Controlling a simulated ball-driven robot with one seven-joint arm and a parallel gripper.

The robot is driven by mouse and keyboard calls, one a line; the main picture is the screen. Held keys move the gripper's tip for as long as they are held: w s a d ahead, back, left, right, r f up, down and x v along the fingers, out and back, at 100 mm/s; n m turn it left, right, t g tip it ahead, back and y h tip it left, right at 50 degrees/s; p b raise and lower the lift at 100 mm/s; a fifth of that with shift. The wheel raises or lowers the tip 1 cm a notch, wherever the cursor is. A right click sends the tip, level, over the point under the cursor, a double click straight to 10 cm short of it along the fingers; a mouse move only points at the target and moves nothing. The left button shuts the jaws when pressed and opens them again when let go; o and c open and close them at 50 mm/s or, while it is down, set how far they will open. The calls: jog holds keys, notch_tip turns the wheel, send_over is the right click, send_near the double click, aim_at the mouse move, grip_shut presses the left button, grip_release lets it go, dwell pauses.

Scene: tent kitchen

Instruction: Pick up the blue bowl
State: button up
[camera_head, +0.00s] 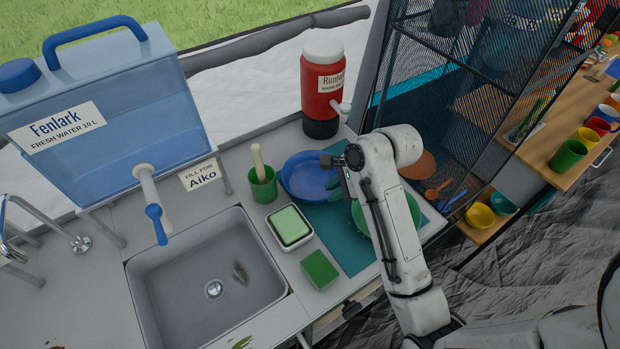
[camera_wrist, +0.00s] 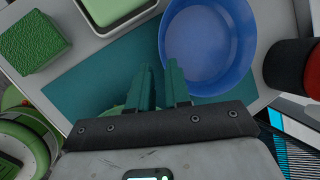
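The blue bowl (camera_head: 304,180) stands upright on the counter, partly on a teal mat. In the wrist view, the bowl (camera_wrist: 207,45) lies to the right of the fingers, and its inside looks empty. My gripper (camera_wrist: 160,72) has two teal fingers with a narrow gap between them and nothing held. The right finger is close to the bowl's lower-left rim; I cannot tell whether they touch. In the head view, my wrist is over the bowl's right side and hides part of it; the fingertips are hard to make out.
The teal mat (camera_head: 345,246) carries a green dish (camera_head: 358,218), partly behind my arm. Left of the bowl are a green cup (camera_head: 263,186) with a pestle-like stick, a pale green-topped box (camera_head: 290,226) and a green sponge (camera_head: 319,269). A red jug (camera_head: 322,88) stands behind. The sink (camera_head: 210,280) is at left.

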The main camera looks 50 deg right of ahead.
aim_at(322, 199)
jog(key=shift+d+x, duration=0.1)
jog(key=shift+x, duration=1.7)
jog(key=shift+d+x, duration=0.15)
jog(key=shift+x, duration=1.6)
grip_shut()
